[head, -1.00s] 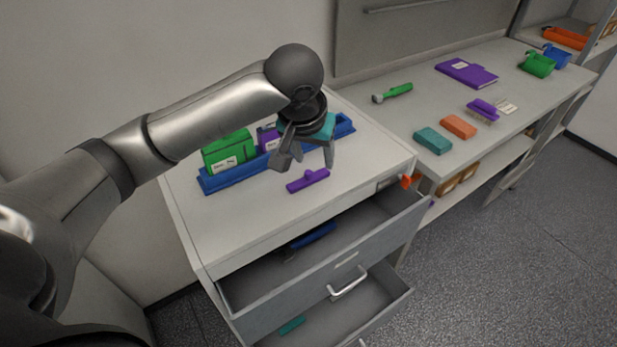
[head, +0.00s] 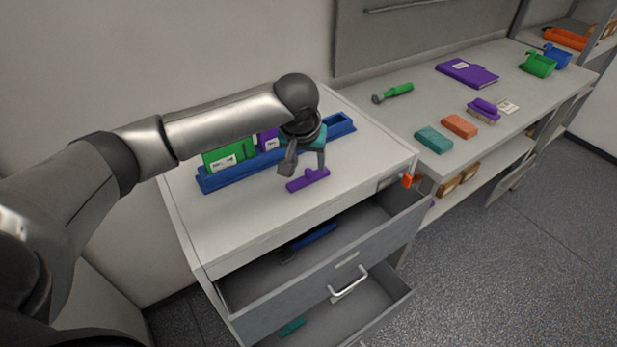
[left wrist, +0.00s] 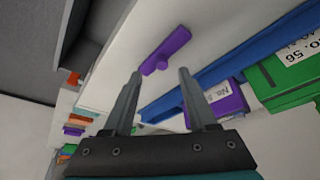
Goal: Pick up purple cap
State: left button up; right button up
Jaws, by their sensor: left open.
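The purple cap (head: 308,180) is a flat bar with a small raised knob, lying on the white cabinet top in front of the blue rack. My left gripper (head: 303,172) is open and empty, with its fingers pointing down just above and behind the cap. In the left wrist view the cap (left wrist: 166,50) lies beyond the fingertips, roughly between their lines, and the left gripper (left wrist: 160,74) is apart from it. My right gripper is not in view.
The blue rack (head: 215,181) holds a green box (head: 229,151) and a purple box (head: 268,139) close behind the gripper. Two drawers stand open below the cabinet top, the upper one (head: 345,250) holding a blue item. The cabinet top's front left is clear.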

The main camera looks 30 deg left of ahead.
aim_at(308, 171)
pick_arm(q)
jog(key=x, duration=0.4)
jog(key=shift+w+a+f, duration=0.2)
jog(key=shift+f, duration=0.15)
grip_shut()
dwell(0.3)
